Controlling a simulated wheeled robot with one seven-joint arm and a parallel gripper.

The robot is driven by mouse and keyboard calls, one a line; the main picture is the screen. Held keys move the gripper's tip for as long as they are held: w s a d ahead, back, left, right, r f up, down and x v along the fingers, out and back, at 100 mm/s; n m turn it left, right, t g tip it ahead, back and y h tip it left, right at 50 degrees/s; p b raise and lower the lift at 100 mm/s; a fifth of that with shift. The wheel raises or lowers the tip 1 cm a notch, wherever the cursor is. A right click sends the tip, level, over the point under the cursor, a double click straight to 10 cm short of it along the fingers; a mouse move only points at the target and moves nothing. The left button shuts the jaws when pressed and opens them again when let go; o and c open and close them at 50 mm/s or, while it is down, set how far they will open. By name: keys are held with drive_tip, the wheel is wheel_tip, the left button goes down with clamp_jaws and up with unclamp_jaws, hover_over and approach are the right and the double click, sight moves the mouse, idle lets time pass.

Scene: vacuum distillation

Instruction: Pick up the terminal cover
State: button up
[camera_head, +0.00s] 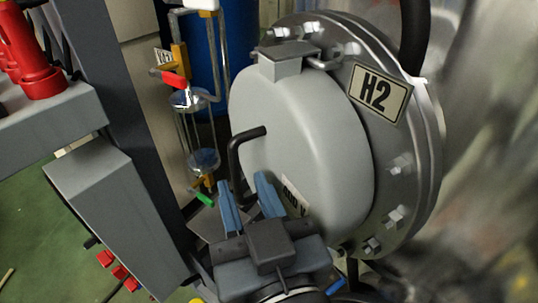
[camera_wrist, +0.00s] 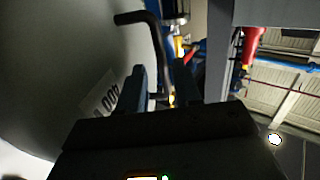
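The terminal cover (camera_head: 310,130) is a large pale grey dome against a round bolted metal flange marked H2. A bent black handle (camera_head: 236,158) stands out from its left side, and a partly hidden white label is on its lower face. My gripper (camera_head: 243,180) has two blue fingers, spread apart, at the lower end of the handle. In the wrist view the cover (camera_wrist: 50,70) fills the left side. The handle (camera_wrist: 155,35) runs down between the fingertips (camera_wrist: 159,67); I see a gap, and cannot tell whether either finger touches it. The handle's lower end is hidden.
Further left are a dark grey post (camera_head: 110,110) and a grey ledge with red fittings (camera_head: 30,60). A blue drum (camera_head: 208,50) is behind. Green floor shows lower left.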

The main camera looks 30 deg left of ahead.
sight(237, 178)
drive_tip(key=shift+x, duration=1.95)
drive_tip(key=shift+s, duration=0.15)
drive_tip(key=shift+c, duration=0.3)
clamp_jaws()
drive_tip(key=shift+r, duration=0.1)
